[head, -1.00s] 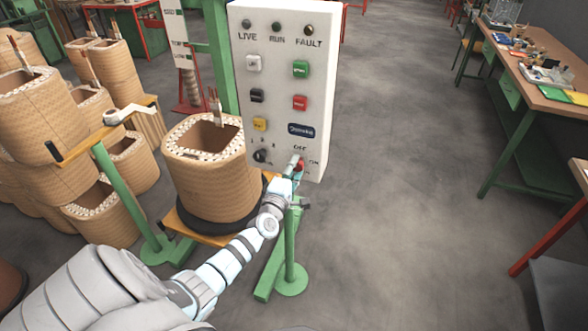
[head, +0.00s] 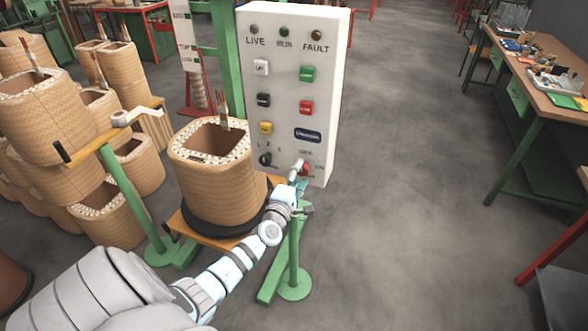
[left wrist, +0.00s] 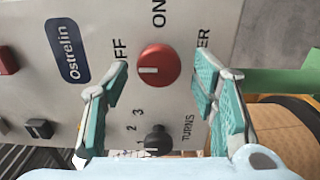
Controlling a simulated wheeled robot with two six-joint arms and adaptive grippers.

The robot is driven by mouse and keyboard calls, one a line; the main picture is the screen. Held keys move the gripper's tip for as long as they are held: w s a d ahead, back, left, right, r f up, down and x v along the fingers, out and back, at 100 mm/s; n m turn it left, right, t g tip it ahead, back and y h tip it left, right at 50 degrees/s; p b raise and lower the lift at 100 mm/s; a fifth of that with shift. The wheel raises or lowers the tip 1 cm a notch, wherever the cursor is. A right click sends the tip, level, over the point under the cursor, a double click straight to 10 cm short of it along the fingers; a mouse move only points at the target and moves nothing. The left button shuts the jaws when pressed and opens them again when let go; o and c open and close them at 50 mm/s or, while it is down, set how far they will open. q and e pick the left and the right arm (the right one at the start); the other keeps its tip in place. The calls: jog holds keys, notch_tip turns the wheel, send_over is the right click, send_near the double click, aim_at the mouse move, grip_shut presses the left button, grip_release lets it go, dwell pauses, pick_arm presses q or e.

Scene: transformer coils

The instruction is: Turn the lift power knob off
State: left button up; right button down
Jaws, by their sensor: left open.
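The red lift power knob (left wrist: 158,65) sits on the white control panel (left wrist: 35,90), between the "FF" lettering of OFF, ON and the partly hidden word ending in "ER". Its white mark lies on its left side in the left wrist view, the side of the OFF lettering. My left gripper (left wrist: 160,70) is open, with one finger on each side of the red knob; I cannot tell whether either touches it. In the head view, my left gripper (head: 299,178) is at the panel's lower right and partly hides the red knob (head: 306,169). My right gripper is not in view.
A black turns knob (left wrist: 158,138) is close to the gripper. Buttons and lamps fill the panel above. A wound coil (head: 215,180) stands left of the panel, with a green post (head: 293,250) below my gripper. A workbench (head: 535,85) is at right; the floor between is clear.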

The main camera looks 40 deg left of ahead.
pick_arm(q)
jog(key=v, duration=1.1)
